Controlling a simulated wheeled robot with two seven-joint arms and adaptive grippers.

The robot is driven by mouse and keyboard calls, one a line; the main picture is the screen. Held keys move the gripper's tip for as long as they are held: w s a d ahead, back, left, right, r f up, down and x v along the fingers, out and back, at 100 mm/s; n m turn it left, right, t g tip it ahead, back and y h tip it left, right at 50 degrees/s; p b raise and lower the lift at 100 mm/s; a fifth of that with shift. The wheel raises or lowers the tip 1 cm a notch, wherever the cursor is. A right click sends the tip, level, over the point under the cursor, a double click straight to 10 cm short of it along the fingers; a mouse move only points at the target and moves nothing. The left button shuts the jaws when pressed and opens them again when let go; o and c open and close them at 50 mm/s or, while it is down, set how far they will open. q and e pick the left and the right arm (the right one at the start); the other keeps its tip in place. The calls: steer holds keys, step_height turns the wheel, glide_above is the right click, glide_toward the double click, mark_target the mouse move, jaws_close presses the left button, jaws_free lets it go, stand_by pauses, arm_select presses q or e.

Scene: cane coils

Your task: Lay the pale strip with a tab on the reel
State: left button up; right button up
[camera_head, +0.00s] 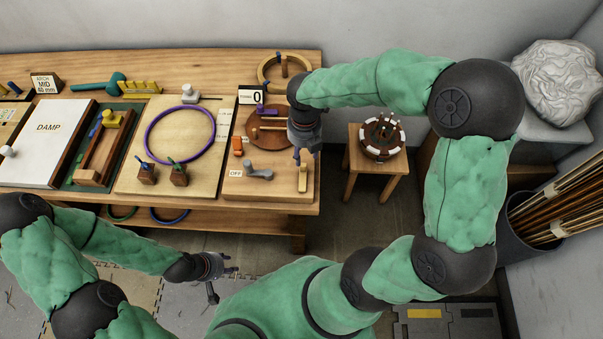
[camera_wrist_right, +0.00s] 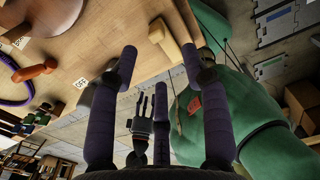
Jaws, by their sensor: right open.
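A small pale yellow strip (camera_head: 303,178) lies near the front right corner of the wooden board. In the right wrist view the pale strip (camera_wrist_right: 177,48) has a rounded tab at one end. A round red-brown disc with a bar across it, which looks like the reel (camera_head: 262,140), sits further back on the board, partly hidden by my right gripper. My right gripper (camera_head: 302,158) is open and empty above the strip; in its wrist view the fingers (camera_wrist_right: 159,52) stand either side of it, apart from it. My left gripper (camera_head: 222,278) is away from the bench, its finger opening unclear.
An orange lever (camera_head: 237,146), a grey crank (camera_head: 258,172) and a counter card reading 0 (camera_head: 251,97) are on the board. A wooden ring stand (camera_head: 273,61) is behind. A stool (camera_head: 376,187) with a round basket-like piece (camera_head: 382,137) stands right, across a gap.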

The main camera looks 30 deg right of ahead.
mark_target(303, 164)
steer(key=shift+w+f, duration=0.2)
steer(key=shift+f, duration=0.9)
step_height(303, 164, down, 5)
steer(key=shift+w+f+b, duration=0.1)
steer(key=shift+b, duration=0.8)
jaws_close()
